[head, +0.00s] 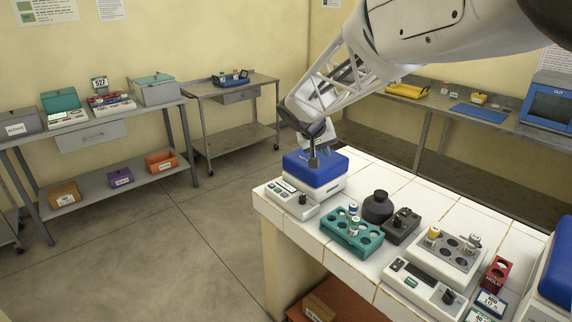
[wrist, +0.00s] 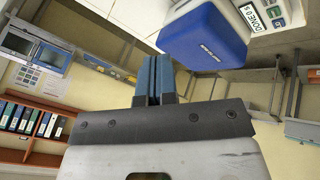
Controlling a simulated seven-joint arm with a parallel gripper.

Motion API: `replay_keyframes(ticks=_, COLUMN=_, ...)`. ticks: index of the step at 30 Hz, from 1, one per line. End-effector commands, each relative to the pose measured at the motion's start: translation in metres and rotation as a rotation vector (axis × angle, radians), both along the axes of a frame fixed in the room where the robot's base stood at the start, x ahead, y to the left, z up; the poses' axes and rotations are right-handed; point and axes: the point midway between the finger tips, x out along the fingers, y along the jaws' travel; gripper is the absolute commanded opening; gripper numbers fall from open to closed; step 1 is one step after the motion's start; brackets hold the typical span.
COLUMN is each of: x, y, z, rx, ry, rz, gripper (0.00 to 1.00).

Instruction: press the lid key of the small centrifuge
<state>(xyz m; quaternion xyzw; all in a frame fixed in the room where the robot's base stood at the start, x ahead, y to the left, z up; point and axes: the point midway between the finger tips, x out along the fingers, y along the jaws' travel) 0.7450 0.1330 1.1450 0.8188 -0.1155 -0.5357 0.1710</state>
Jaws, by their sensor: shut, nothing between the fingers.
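The small centrifuge, a white box with a blue lid (head: 316,170), stands at the far left corner of the white tiled bench. Its lid looks shut. Its front panel (head: 290,198) has a display, keys and a dark knob; I cannot tell the lid key apart. In the wrist view the blue lid (wrist: 203,38) is at top centre, and part of the panel (wrist: 266,14), with a display that seems to read "DONE", shows at the top right. My gripper (head: 313,160) is shut and empty, pointing down over the lid; its fingers (wrist: 154,75) also show in the wrist view.
Beside the centrifuge stand a teal tube rack (head: 352,235), a dark round bottle (head: 377,207) and a dark grey block (head: 402,226). A white device with wells (head: 447,250) is further right. Another blue-topped device (head: 556,268) is at the right edge. Open floor lies left of the bench.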

Motion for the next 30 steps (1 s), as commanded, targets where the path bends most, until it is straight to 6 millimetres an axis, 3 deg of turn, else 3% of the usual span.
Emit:
replay_keyframes(ticks=6, x=0.049, y=0.04, z=-0.023, rx=-0.036, ry=-0.04, rz=0.027, gripper=0.0)
replay_keyframes(ticks=18, x=0.124, y=0.117, z=-0.072, rx=-0.087, ry=-0.122, rz=0.081, gripper=0.0)
replay_keyframes(ticks=24, x=0.152, y=0.154, z=-0.097, rx=-0.103, ry=-0.161, rz=0.108, gripper=0.0)
replay_keyframes(ticks=30, x=0.168, y=0.177, z=-0.113, rx=-0.112, ry=-0.185, rz=0.126, gripper=0.0)
